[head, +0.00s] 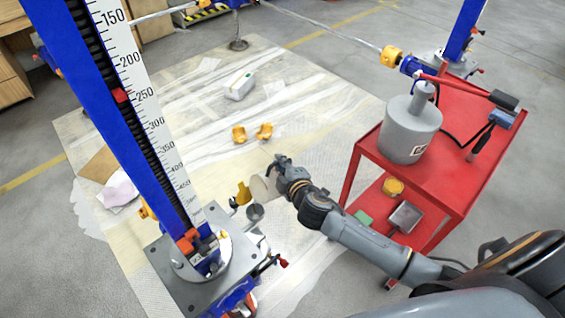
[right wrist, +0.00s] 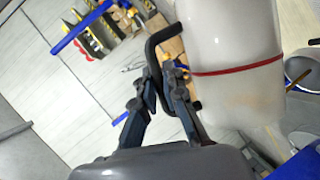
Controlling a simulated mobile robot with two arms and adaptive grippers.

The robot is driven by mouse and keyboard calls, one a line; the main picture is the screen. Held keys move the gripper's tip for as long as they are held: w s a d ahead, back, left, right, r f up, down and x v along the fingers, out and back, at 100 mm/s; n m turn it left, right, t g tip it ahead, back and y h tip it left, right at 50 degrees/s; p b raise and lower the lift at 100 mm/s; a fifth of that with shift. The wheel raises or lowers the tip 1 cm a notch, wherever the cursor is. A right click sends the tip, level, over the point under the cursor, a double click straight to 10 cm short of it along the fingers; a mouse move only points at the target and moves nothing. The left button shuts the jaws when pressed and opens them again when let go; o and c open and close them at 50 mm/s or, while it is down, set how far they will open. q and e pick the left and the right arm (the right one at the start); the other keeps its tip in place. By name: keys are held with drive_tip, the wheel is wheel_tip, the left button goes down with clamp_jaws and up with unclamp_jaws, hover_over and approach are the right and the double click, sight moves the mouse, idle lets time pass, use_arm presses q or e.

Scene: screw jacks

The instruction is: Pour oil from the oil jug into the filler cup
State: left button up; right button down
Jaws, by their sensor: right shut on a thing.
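My right gripper (head: 277,165) reaches in from the lower right in the head view. In the right wrist view my right gripper (right wrist: 160,90) is shut on the black handle of the oil jug (right wrist: 235,100), a pale translucent body with a red band. In the head view only a small pale part of the jug (head: 259,189) shows beside the gripper. A small grey round piece (head: 255,212) sits just below it near the jack base; I cannot tell for sure whether it is the filler cup. No oil stream can be made out. My left gripper is out of view.
A blue screw jack column with a white scale (head: 150,110) rises at the left from a grey base plate (head: 175,275). A red cart (head: 450,165) with a grey canister (head: 410,130) stands at the right. Yellow pieces (head: 264,131) and a white box (head: 238,86) lie on the floor sheet.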

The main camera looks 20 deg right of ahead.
sight(269, 169)
drive_tip(key=shift+s+a+r+n+h, duration=0.15)
drive_tip(key=shift+a+r+n+h, duration=0.2)
drive_tip(key=shift+a+r, duration=0.35)
drive_tip(key=shift+s+a+r+n+t+h, duration=0.2)
drive_tip(key=shift+a+r+n+t, duration=0.25)
drive_tip(key=shift+a, duration=0.2)
drive_tip(key=shift+s+a+r+n+t+h, duration=0.2)
drive_tip(key=shift+a+r+n+t, duration=0.1)
drive_tip(key=shift+a+n, duration=0.25)
drive_tip(key=shift+s+a+r+n+b, duration=0.15)
drive_tip(key=shift+a+n+b, duration=0.1)
drive_tip(key=shift+a+b, duration=0.2)
